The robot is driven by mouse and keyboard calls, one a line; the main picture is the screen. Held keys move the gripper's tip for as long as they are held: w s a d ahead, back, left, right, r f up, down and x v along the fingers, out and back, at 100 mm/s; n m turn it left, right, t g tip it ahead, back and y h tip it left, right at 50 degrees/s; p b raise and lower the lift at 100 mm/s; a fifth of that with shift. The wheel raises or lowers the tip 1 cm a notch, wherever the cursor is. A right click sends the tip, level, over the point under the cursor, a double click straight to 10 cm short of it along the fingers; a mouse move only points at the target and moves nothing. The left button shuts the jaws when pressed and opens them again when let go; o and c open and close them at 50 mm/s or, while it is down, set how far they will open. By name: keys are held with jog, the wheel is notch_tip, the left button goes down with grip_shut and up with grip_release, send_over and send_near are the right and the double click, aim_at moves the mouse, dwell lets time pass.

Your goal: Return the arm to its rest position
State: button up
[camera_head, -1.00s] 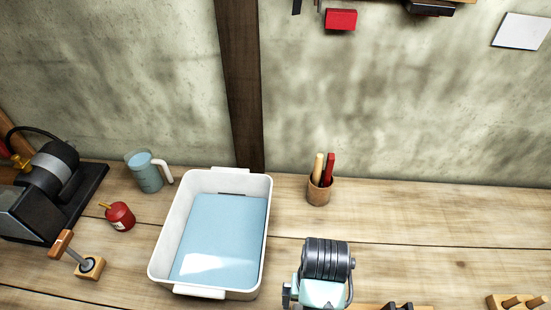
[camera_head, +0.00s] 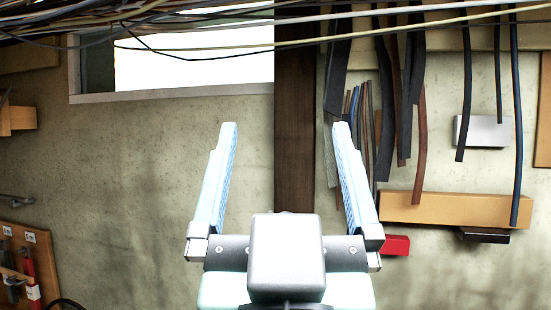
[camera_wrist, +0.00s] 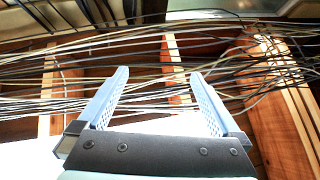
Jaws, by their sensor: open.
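My gripper (camera_head: 284,165) stands upright in the middle of the head view, with its two light blue fingers pointing up and spread wide apart. Nothing is between the fingers. It also shows in the wrist view (camera_wrist: 160,92), open and empty, facing up toward wires and wooden joists. The workbench is out of both current views.
Many cables (camera_head: 190,20) run across the top, also above the fingers in the wrist view. Dark strips (camera_head: 408,90) hang on the wall at right, near a wooden shelf (camera_head: 450,208) and a red box (camera_head: 396,245). A bright window (camera_head: 195,65) is at upper left.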

jog(key=shift+t+y, duration=0.3)
jog(key=shift+t, duration=0.5)
jog(key=s+r, duration=0.3)
jog(key=shift+s+a, duration=0.1)
jog(key=shift+a, duration=0.25)
